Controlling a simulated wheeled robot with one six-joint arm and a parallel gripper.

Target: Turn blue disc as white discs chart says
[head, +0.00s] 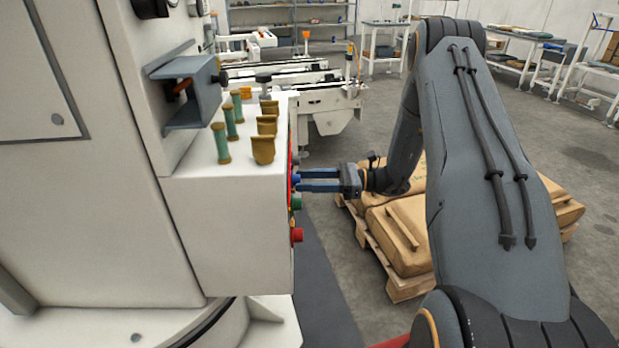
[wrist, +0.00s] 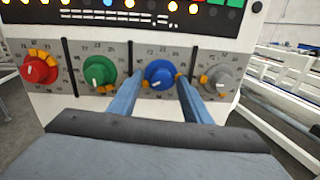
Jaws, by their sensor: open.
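The blue disc (wrist: 160,72) is on the machine's front panel, third from the left in the wrist view. A short white pointer mark on it points down and left. My gripper (wrist: 160,78) is open, with one blue finger on each side of the blue disc; I cannot tell whether they touch it. In the head view my gripper (head: 299,181) reaches left to the panel edge. A pale grey-white disc (wrist: 218,80) sits to the right of the blue one. No chart is readable in either view.
A red disc (wrist: 39,69) and a green disc (wrist: 98,71) sit to the left, with orange tabs around the dials. Dark upright bars separate the dials. A lit dark display (wrist: 130,15) is above. A pallet of sacks (head: 400,235) stands behind my arm.

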